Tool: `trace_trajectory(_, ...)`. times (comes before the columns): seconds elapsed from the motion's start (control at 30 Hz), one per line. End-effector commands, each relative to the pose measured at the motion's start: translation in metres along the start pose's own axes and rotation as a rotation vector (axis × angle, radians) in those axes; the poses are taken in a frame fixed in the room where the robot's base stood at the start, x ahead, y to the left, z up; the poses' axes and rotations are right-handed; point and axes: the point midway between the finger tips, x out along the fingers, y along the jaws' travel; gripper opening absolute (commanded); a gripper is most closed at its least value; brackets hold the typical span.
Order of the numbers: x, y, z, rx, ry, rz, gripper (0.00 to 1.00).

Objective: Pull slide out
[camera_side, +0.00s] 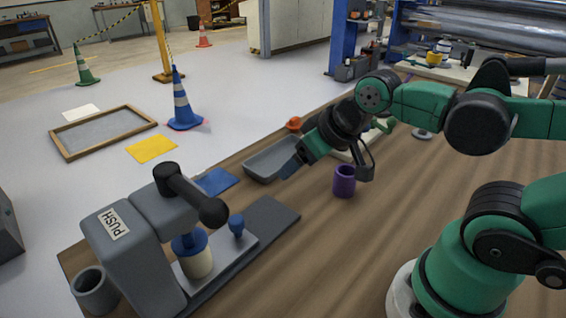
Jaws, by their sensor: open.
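A grey press (135,255) labelled PUSH stands at the front left of the wooden table, with a black lever on top. Its light grey slide (243,248) lies on a dark base plate (272,214) and carries a blue knob (237,226). A cream cylinder with a blue top (196,260) stands on the slide under the press head. My gripper (291,166) is open, above the table behind and to the right of the knob, and apart from it. Its jaws are small in view and partly hidden by the wrist.
A purple cup (344,182) stands right of my gripper. A grey tray (262,172) lies behind it, near an orange object (294,124). A blue sheet (216,182) lies behind the press. A grey cup (92,296) adjoins the press's left side. The table's front middle is clear.

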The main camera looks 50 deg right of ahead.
Motion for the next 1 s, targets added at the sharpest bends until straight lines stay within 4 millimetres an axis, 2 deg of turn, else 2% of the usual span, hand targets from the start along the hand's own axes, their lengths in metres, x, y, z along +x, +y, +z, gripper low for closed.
trace_trajectory(0.37, 0.0, 0.0, 0.0, 0.0, 0.0, 0.0, 0.72)
trace_trajectory(0.43, 0.0, 0.0, 0.0, 0.0, 0.0, 0.0, 0.68)
trace_trajectory(0.57, 0.001, -0.004, -0.004, -0.034, -0.027, -0.009, 0.68)
trace_trajectory(0.77, 0.012, -0.027, -0.021, -0.24, -0.192, -0.064, 0.68)
trace_trajectory(1.0, 0.044, -0.068, -0.032, -0.563, -0.439, -0.168, 0.68)
